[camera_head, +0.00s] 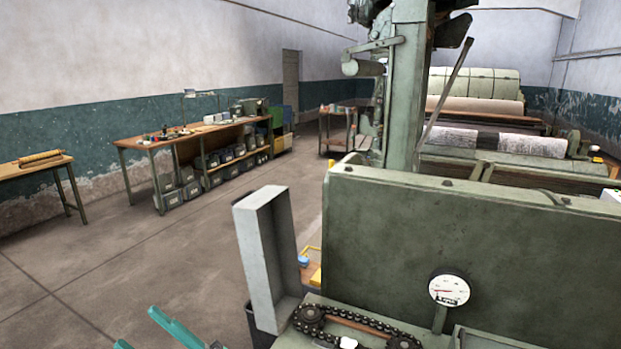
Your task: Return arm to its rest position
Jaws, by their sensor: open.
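My gripper (137,328) shows at the bottom edge, left of centre, as two teal fingers standing apart. It is open, and I see nothing between the fingers. The rest of my arm is below the frame. The gripper is left of a green machine (470,235) with an open grey box-shaped cover (265,255) at its left end. I cannot tell how far the fingers are from it.
A chain on sprockets (355,320) and a dial gauge (449,290) are on the machine. A dark bin (262,325) stands below the cover. A long workbench (150,145) and a small table (62,165) line the left wall. The concrete floor (130,255) between is clear.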

